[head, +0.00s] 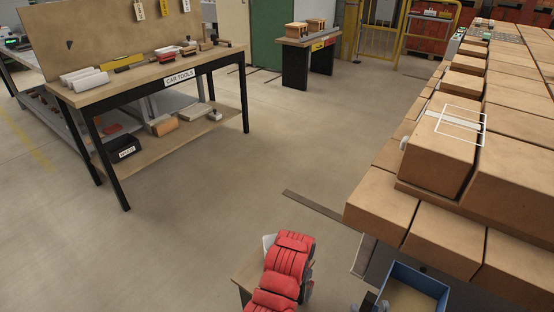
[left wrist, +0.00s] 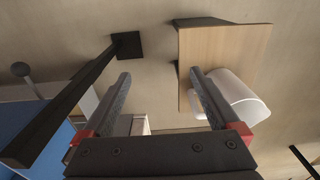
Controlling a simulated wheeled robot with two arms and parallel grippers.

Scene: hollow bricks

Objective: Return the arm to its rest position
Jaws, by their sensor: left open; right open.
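My left gripper (left wrist: 160,76) shows in the left wrist view with its two dark fingers spread apart and nothing between them. Its right finger overlaps a small wooden tabletop and a white rounded object there. I cannot pick out my left gripper in the head view. Part of my right gripper (head: 371,301) shows at the bottom edge of the head view, beside a blue open bin. It is open, but most of it is cut off by the frame.
A red padded object (head: 287,258) is at bottom centre. The blue bin (head: 437,301) is to its right. Stacked brown boxes (head: 381,205) fill the right side. A tool bench (head: 205,63) stands at left. A wooden tabletop (left wrist: 225,45) bears the white object (left wrist: 235,98). Open floor lies in the middle.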

